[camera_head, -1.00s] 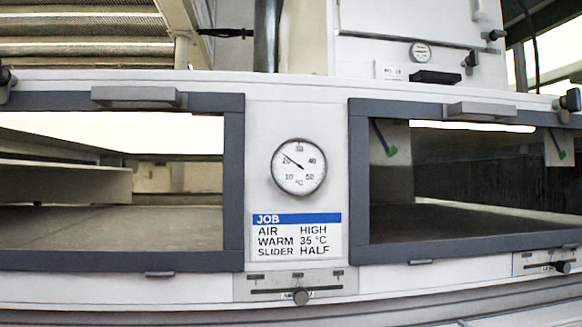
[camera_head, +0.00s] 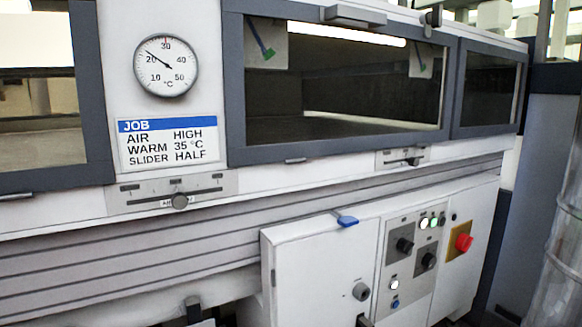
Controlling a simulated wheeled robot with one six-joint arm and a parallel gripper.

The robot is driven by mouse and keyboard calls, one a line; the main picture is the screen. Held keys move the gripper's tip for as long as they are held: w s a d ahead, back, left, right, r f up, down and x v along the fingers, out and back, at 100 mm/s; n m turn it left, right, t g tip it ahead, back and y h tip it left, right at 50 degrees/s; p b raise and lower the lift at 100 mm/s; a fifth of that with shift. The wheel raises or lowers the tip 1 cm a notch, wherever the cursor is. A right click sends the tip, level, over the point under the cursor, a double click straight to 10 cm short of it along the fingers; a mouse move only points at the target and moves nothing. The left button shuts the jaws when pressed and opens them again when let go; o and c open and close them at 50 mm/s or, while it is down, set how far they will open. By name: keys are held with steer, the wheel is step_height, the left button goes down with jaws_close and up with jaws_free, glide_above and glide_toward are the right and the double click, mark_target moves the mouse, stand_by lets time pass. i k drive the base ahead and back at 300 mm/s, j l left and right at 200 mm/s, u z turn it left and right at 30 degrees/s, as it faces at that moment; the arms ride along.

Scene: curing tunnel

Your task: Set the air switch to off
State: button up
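A white control box (camera_head: 320,262) stands at the lower right under the tunnel. Its panel carries two black rotary knobs, an upper left one (camera_head: 404,245) and a lower right one (camera_head: 428,261). Their labels are too small to read, so I cannot tell which is the air switch or how it is set. A job card (camera_head: 170,143) on the tunnel front reads AIR HIGH, WARM 35 °C, SLIDER HALF. My gripper is not in view.
A red mushroom button (camera_head: 464,242) sits on a yellow plate right of the knobs. Lit white (camera_head: 424,223) and green (camera_head: 434,222) lamps are above them. A slider (camera_head: 180,201), a dial gauge (camera_head: 166,65) and a window (camera_head: 350,80) are on the tunnel front.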

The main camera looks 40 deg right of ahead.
mark_target(404, 246)
steer(key=j+z, duration=0.1)
steer(key=z, duration=1.8)
